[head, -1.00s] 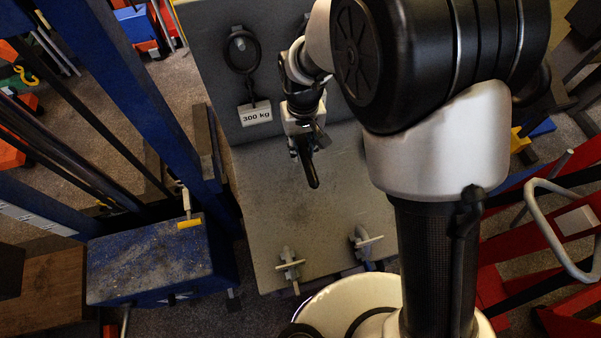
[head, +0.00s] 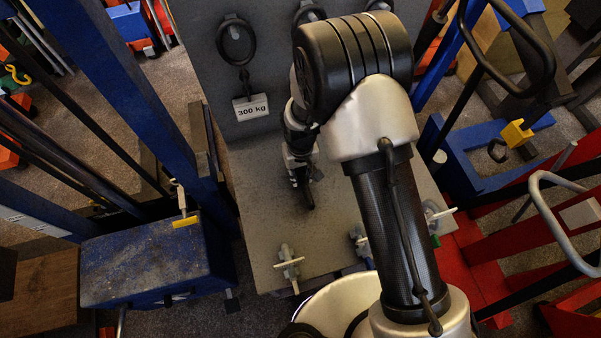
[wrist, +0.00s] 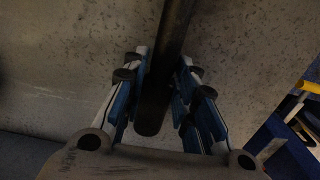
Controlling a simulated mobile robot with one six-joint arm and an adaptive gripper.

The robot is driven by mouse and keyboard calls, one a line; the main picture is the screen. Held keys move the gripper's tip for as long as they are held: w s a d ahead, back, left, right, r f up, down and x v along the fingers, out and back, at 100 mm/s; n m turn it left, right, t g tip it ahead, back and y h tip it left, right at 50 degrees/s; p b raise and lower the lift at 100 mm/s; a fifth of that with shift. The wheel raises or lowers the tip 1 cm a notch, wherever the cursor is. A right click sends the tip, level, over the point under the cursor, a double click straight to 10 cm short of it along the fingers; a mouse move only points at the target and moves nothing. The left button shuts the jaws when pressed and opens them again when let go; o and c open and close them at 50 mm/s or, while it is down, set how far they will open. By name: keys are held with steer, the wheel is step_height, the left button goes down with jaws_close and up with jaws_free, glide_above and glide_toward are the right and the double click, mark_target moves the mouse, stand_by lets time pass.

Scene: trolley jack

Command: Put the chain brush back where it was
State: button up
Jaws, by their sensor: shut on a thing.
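My gripper (head: 302,178) is low over the grey bench top, near its middle, in the head view. It is shut on a dark, rod-like thing, which I take to be the chain brush (head: 308,197). In the wrist view the brush's black handle (wrist: 156,108) lies between the blue-padded fingers of my gripper (wrist: 161,82) and runs up out of the picture. Its bristle end is not visible. I cannot tell whether the brush touches the bench top.
The grey bench top (head: 258,220) has a clear left part. Small clamp-like fittings (head: 288,268) stand along its front edge. A black ring with a "300 kg" tag (head: 251,108) hangs on the upright panel behind. A blue jack (head: 150,265) stands left; red frames stand right.

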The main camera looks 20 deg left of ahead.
mark_target(301, 174)
steer(key=shift+f, duration=0.1)
steer(key=shift+c, duration=0.3)
steer(key=o, duration=1)
step_height(301, 174, up, 12)
steer(key=p, duration=0.2)
